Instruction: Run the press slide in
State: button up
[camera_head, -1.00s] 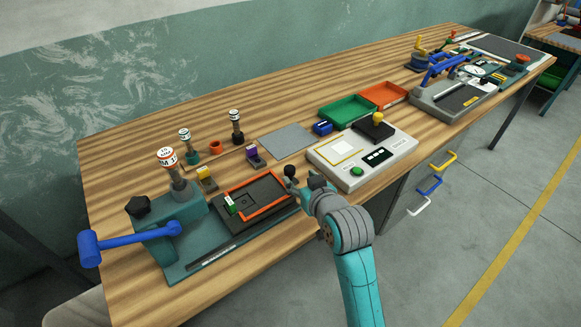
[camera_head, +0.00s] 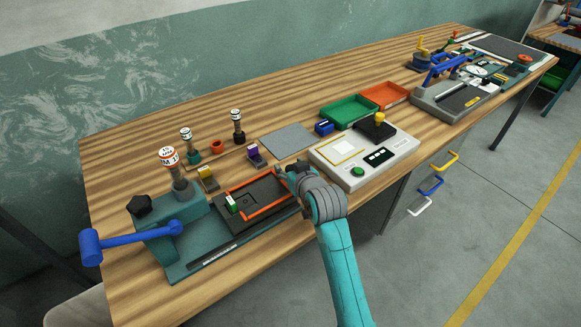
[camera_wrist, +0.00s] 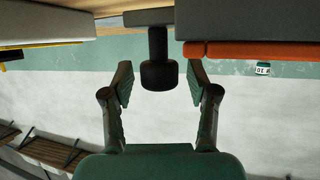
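The press (camera_head: 170,215) is a teal machine with a blue lever at the left end of the bench. Its slide (camera_head: 281,189) is a dark plate with an orange-red frame, drawn out to the right of the press body. A small green-and-white piece (camera_head: 231,203) sits on the slide. In the wrist view a black knob (camera_wrist: 159,75) on a short stem stands between my fingers. My gripper (camera_wrist: 160,82) is open, with a gap showing on both sides of the knob. In the head view my gripper (camera_head: 284,174) is at the slide's right end and hides the knob.
A grey panel with a green button (camera_head: 358,171) stands close to the right of my gripper. Stamps, a purple-and-white block (camera_head: 254,154) and a grey mat (camera_head: 287,141) lie behind. Green and orange trays (camera_head: 346,111) are farther back. Bare wood lies in front of the slide.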

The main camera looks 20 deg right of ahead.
aim_at(253, 196)
grip_shut()
jog(key=s+a, duration=0.1)
jog(key=a, duration=0.3)
jog(key=s+a, duration=0.1)
jog(key=a, duration=0.3)
jog(key=s+a, duration=0.1)
jog(key=a, duration=0.2)
jog(key=shift+s+a, duration=0.4)
jog(key=shift+o, duration=0.5)
grip_release()
jog(key=shift+a, duration=0.15)
jog(key=v, duration=1.2)
jog(key=shift+s, duration=0.1)
